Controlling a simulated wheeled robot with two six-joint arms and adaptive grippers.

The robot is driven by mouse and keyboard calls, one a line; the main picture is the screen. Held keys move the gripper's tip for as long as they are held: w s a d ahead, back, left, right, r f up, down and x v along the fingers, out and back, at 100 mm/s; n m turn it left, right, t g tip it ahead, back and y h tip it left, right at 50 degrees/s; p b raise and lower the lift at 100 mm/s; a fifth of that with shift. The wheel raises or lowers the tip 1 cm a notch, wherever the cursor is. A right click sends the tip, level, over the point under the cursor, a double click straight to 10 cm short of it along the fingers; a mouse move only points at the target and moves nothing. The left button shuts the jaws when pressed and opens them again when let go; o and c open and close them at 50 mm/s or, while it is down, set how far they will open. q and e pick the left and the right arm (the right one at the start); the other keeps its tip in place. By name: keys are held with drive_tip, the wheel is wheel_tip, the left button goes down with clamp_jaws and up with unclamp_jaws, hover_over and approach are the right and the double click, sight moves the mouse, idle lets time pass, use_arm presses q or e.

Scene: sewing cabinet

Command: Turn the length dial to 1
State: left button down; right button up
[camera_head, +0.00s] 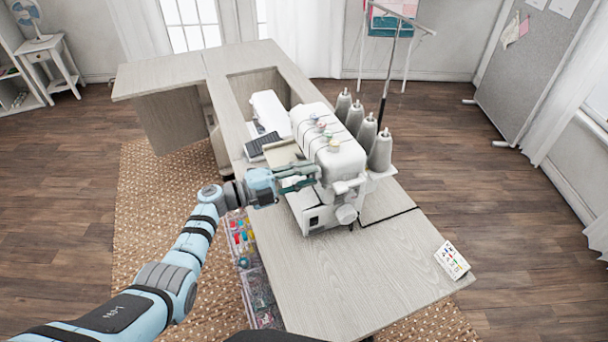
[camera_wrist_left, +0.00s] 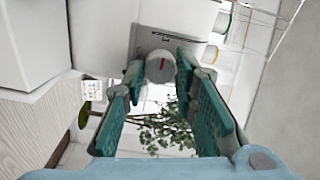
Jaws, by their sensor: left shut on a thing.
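The white sewing machine (camera_head: 330,145) stands on the wooden cabinet top. My left gripper (camera_head: 312,173) is at the machine's left face in the head view, its green fingers reaching to it. In the left wrist view a small round grey dial (camera_wrist_left: 160,67) with a red mark sits between the fingertips. The fingers are shut on this dial from both sides. Its numbers cannot be read. In the head view the fingers hide the dial. My right gripper is not in view.
Several grey thread cones (camera_head: 381,150) stand behind the machine at the right. A small printed card (camera_head: 451,260) lies near the cabinet's right corner. The cabinet top (camera_head: 340,285) in front is clear.

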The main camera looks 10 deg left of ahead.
use_arm(q)
drive_tip(key=c, duration=1.3)
unclamp_jaws()
drive_tip(key=v, duration=1.2)
